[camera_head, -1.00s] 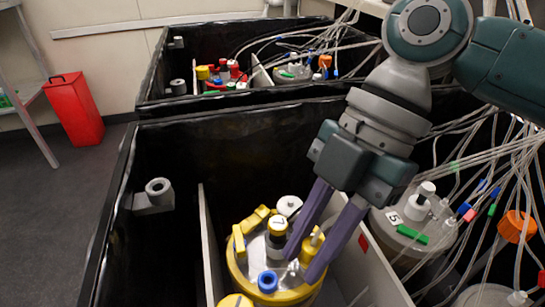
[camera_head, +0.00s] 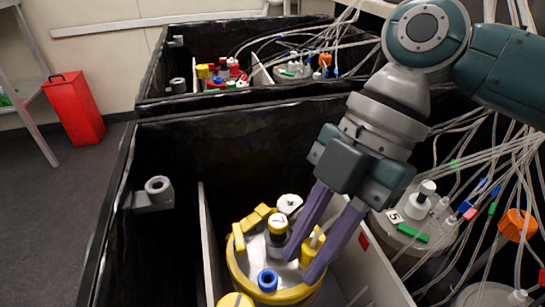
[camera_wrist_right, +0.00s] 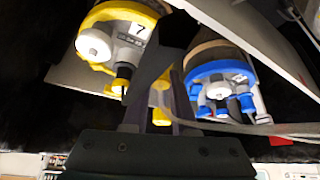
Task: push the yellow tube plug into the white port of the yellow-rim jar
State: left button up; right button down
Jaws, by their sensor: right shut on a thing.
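The yellow-rim jar (camera_head: 236,275) stands in the black bin at the lower middle of the head view. The plug also shows between the fingers in the right wrist view (camera_wrist_right: 160,100). The plug is apart from the white port, to its lower right. Whether it touches the lid cannot be told. My left gripper is not in view.
A pale divider (camera_head: 210,245) stands left of the jar. A jar with a green clip (camera_head: 412,233) and many clear tubes stand to the right. The right wrist view shows a blue-rim jar (camera_wrist_right: 220,75). A red container (camera_head: 74,108) is on the floor at left.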

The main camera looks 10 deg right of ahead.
jog(key=shift+f, duration=0.15)
jog(key=c, duration=0.6)
grip_release()
